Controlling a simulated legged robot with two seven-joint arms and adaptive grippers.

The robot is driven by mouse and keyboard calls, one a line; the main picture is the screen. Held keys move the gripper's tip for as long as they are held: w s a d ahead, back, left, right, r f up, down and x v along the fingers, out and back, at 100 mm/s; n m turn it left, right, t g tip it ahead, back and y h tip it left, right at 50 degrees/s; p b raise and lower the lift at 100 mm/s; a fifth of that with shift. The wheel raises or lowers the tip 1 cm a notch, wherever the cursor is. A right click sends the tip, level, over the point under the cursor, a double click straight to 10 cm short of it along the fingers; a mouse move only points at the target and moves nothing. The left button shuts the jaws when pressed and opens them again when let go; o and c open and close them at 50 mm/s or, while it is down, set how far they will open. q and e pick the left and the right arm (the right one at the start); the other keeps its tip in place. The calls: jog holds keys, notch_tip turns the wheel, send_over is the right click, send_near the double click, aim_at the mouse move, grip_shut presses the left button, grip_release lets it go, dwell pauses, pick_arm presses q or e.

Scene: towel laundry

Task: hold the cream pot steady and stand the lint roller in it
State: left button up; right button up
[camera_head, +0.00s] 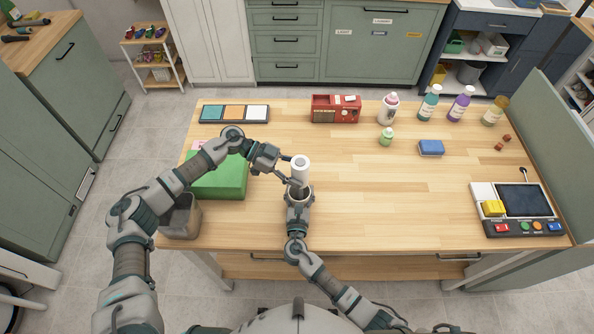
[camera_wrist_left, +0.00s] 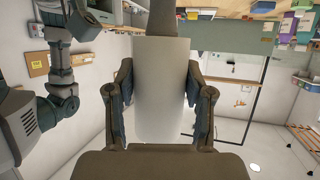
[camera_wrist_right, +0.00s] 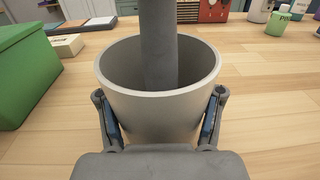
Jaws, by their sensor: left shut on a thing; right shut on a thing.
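The lint roller has a white cylinder (camera_head: 301,166) and a grey handle. My left gripper (camera_head: 286,177) is shut on the roller's white part, which fills the middle of the left wrist view (camera_wrist_left: 160,95). The roller is upright over the cream pot (camera_head: 309,193). In the right wrist view, its grey handle (camera_wrist_right: 159,45) reaches down into the mouth of the pot (camera_wrist_right: 155,110). The handle's lower end is hidden by the near rim. My right gripper (camera_wrist_right: 158,125) is shut on the pot's outer wall, and the pot stands upright on the table.
A green box (camera_head: 218,180) stands left of the pot, with a grey bin (camera_head: 181,218) at the table's left edge. A red box (camera_head: 335,108), several bottles and a blue sponge (camera_head: 431,147) are farther back. A control panel (camera_head: 520,208) is at right. The table's middle right is clear.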

pick_arm(q)
jog(key=o, duration=1.4)
jog(key=v, duration=1.2)
pick_arm(e)
jog(key=o, duration=1.3)
